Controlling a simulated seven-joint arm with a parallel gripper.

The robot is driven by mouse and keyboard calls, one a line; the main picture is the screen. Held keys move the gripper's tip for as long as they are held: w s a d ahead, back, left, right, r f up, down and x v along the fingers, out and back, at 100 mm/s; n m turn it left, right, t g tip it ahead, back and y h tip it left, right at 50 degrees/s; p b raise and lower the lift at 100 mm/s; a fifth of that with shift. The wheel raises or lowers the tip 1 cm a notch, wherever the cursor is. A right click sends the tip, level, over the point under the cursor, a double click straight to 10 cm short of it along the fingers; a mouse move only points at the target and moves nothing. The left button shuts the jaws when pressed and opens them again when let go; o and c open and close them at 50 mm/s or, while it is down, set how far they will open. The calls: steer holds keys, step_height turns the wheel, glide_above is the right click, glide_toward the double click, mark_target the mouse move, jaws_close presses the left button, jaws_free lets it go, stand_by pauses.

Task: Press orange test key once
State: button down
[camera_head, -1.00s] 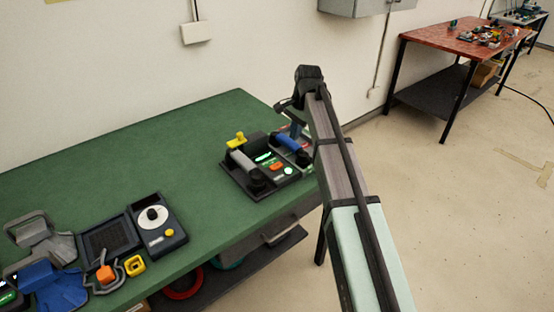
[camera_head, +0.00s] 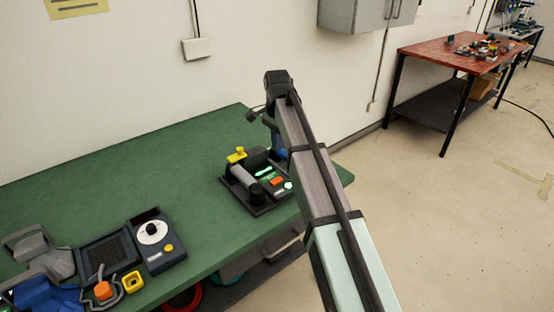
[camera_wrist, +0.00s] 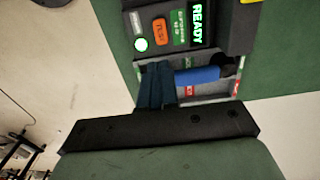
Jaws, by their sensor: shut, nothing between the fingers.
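The paging phone console (camera_head: 262,204) sits near the right end of the green bench, with a lit green display. Its orange test key (camera_head: 277,181) shows beside a lit green round button (camera_head: 288,185). In the wrist view the orange key (camera_wrist: 161,30) is marked TEST, near the top, and the display (camera_wrist: 197,25) reads READY. My gripper (camera_wrist: 156,68) is shut and empty, its dark blue fingers over the grey cradle, below the key in the picture and apart from it. A blue handset (camera_wrist: 198,75) lies right of the fingers. In the head view my arm hides part of the console's right side.
A grey handset (camera_head: 243,184) and a yellow part (camera_head: 236,155) sit at the console's left. A device with a white dial (camera_head: 152,232) and loose parts are at the bench's left. The green bench (camera_head: 150,165) between is clear. A red table (camera_head: 460,50) stands far behind.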

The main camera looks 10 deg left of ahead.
mark_target(277, 181)
step_height(277, 181, down, 13)
steer(key=shift+f, duration=0.2)
stand_by(0.4)
steer(key=shift+s+f, duration=0.15)
steer(key=shift+f, duration=0.95)
steer(key=shift+r, duration=0.1)
step_height(277, 181, up, 15)
stand_by(0.3)
stand_by(0.3)
